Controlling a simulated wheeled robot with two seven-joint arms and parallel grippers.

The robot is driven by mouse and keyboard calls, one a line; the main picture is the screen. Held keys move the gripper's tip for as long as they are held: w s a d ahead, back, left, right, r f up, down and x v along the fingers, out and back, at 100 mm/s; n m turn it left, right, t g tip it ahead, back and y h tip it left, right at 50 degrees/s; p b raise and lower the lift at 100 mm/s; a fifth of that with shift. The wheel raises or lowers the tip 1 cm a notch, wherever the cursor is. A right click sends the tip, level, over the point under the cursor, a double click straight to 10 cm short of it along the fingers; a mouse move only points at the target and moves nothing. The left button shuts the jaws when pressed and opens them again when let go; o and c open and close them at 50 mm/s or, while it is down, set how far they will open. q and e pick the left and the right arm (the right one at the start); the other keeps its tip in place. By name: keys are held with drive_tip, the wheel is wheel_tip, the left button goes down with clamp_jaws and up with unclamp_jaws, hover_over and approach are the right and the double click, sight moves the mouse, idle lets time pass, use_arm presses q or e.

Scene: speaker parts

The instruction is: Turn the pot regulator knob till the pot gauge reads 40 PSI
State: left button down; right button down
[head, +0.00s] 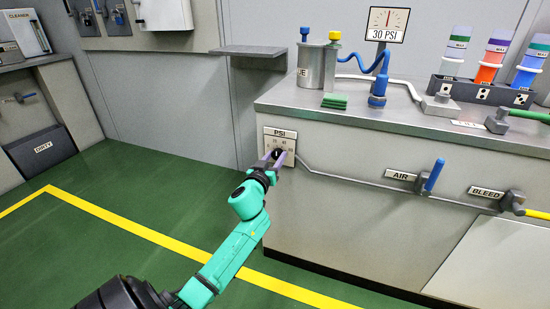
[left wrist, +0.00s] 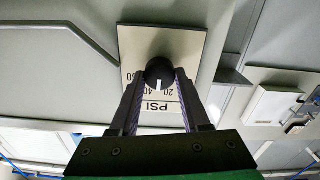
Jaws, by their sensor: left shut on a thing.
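The pot regulator knob (left wrist: 158,70) is a round black knob on a pale plate (left wrist: 188,45) marked PSI, on the cabinet's front. In the left wrist view the plate appears upside down. The knob's white pointer mark lies between the 20 and the 40. My left gripper (head: 274,158) is shut on the knob, one finger on each side, and hides part of the plate in the head view. The pot gauge (head: 384,24) stands above the counter with a red needle pointing straight up; its sign reads 30 PSI. My right gripper is not in view.
The metal pot (head: 315,68) stands on the counter, with a blue hose and a green block beside it. A grey pipe runs right from the plate to the AIR valve (head: 433,177) and BLEED valve (head: 512,200). Bottles stand in a rack at the back right. Floor left is clear.

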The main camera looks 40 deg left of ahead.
use_arm(q)
drive_tip(key=shift+m, duration=0.5)
drive_tip(key=shift+m+p, duration=0.3)
drive_tip(key=shift+m, duration=1.2)
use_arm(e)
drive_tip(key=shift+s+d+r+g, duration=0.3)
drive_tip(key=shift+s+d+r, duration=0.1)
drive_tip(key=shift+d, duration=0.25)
use_arm(q)
drive_tip(key=shift+c, duration=1.9)
unclamp_jaws()
